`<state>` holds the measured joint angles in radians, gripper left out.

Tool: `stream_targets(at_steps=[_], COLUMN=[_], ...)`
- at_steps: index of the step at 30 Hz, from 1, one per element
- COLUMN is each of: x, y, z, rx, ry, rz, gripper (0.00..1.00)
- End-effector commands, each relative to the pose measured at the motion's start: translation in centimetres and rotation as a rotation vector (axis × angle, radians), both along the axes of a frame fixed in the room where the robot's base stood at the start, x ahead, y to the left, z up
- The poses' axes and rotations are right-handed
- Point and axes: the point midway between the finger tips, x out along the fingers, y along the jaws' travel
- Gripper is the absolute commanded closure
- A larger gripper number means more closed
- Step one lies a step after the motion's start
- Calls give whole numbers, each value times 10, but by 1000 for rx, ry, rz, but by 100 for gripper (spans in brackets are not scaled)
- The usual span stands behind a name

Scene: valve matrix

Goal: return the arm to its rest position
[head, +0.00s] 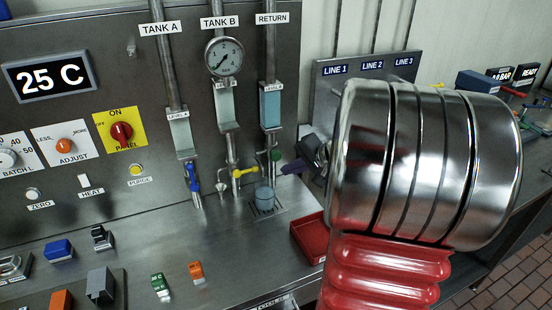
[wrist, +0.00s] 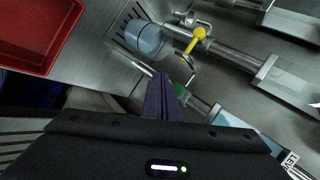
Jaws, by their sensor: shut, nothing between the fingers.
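My gripper (head: 291,168) shows in the head view beside the right edge of the green valve (head: 276,154) under the RETURN pipe. In the wrist view its purple fingers (wrist: 160,82) are together, with nothing between them. The large shiny metal and red parts of my arm fill the right of the head view and hide part of the bench. I cannot tell whether the fingertips touch the green valve (wrist: 181,90).
A clear beaker (head: 264,199) stands on a drain grate below the pipes. A yellow valve handle (head: 244,172) and a blue one (head: 192,178) are to its left. A red tray (head: 312,238) lies right of the beaker. Several small blocks lie at the front left.

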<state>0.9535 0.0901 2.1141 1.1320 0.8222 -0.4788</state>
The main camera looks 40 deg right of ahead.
Motion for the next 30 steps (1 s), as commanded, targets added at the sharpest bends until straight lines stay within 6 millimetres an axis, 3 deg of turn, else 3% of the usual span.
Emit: stream_targets(at_steps=[6,27,30], x=[-13,-14,-21], y=[4,5,9], z=[0,0,-9], rx=[0,20,42], ry=[0,4,43], rz=[-1,-15,-15], gripper=[100,100,100])
